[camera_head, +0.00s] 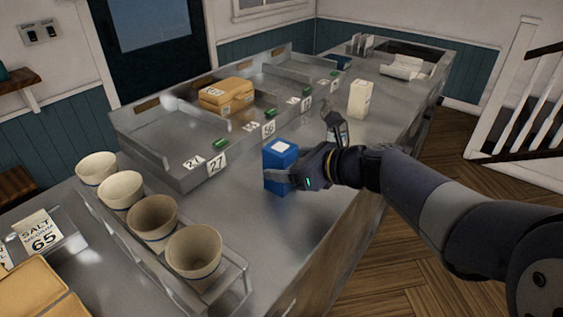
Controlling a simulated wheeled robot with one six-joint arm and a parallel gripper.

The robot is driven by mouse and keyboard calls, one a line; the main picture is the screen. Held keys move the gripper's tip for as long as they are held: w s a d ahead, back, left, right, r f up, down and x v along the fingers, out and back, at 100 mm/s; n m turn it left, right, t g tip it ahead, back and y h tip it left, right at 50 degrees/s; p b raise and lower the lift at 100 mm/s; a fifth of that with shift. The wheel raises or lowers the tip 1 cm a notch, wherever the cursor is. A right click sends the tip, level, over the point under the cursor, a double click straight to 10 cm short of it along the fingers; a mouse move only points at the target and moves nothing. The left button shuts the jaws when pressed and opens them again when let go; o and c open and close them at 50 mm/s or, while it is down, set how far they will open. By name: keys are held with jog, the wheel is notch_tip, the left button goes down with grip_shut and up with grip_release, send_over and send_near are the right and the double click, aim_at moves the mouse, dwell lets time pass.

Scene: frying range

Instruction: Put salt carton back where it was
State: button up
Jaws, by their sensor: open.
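A blue carton (279,155) with a white patch on top stands upright on the steel counter. Its lettering cannot be read, so I cannot tell if it is the salt carton. My gripper (284,178) is open at the carton's lower right side, with a finger across its near face. The far finger is hidden, and I cannot tell whether the fingers touch it. A cream carton (360,98) stands farther back on the counter. A card reading "SALT MEDIUM 65" (39,231) stands at the left edge.
Several paper cups (194,251) stand in a metal rack at the front left. Divided steel bays (184,163) with number cards run along the back, one holding tan boxes (226,95).

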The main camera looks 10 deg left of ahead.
jog(key=v, duration=1)
jog(key=shift+p, duration=0.35)
dwell(0.6)
